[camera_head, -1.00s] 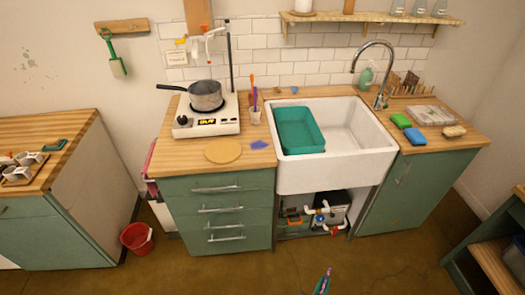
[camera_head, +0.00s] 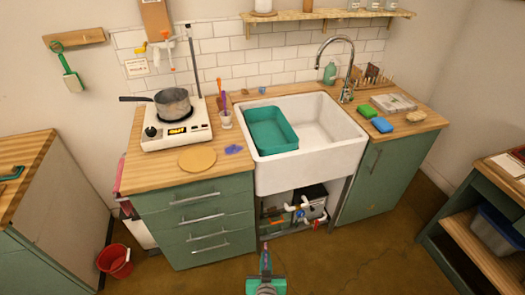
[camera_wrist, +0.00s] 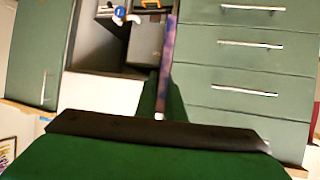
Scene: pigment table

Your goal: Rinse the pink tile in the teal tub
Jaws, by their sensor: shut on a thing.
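The teal tub (camera_head: 276,146) sits in the left part of the white sink (camera_head: 310,170). My gripper (camera_head: 265,262) is low at the bottom of the head view, in front of the cabinets and well short of the tub. It is shut on a thin piece seen nearly edge-on, pinkish purple with blue patches, which I take to be the pink tile (camera_wrist: 169,65). In the wrist view the tile stands out from the jaws, with cabinet fronts behind it. Its broad face is hidden from me.
A hot plate (camera_head: 178,137) with a saucepan (camera_head: 172,102) stands left of the sink. The faucet (camera_head: 347,80) rises behind it. Green (camera_head: 368,111) and blue (camera_head: 382,125) sponges lie to the right. A red bucket (camera_head: 115,262) stands on the floor.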

